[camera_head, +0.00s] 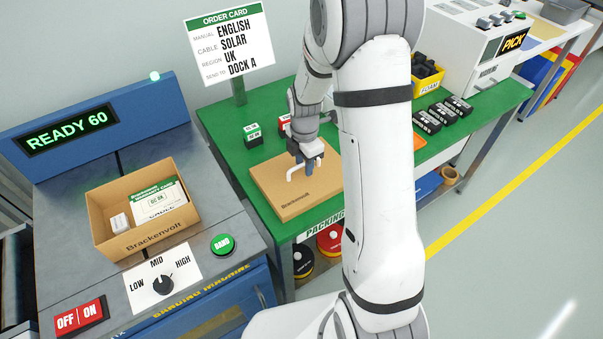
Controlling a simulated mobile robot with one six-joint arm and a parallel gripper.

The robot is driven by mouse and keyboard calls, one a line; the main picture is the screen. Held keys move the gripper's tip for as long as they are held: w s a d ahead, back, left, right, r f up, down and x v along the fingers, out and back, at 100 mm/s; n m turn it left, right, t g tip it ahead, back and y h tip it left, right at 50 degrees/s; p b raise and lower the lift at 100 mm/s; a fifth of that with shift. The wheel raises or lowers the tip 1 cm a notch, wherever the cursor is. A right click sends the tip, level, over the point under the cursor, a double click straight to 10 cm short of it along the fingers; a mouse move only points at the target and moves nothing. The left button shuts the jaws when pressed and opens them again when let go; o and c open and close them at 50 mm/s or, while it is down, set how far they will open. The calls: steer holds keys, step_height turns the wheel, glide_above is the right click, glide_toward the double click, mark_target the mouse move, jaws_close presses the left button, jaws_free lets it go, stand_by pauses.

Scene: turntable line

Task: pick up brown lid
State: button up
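The brown lid (282,197) lies flat on the green table, with "Brackenvolt" printed near its front edge. My gripper (301,171) is over the middle of the lid, pointing down at its top. My white arm link covers the lid's right end. The fingers are small in the picture, and I cannot tell whether they touch the lid or how far apart they are. An open brown box (152,240), also marked "Brackenvolt", stands on the grey machine at the left and holds a white-and-green card and a small white item.
The order card (228,45) stands behind the green table (225,128). Small green-and-white and red blocks stand behind the lid. A yellow foam bin (428,80) and dark blocks are at the right. The banding machine's display (67,128) reads "READY 60".

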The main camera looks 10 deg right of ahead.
steer(key=shift+f, duration=0.75)
steer(key=shift+c, duration=0.3)
jaws_close()
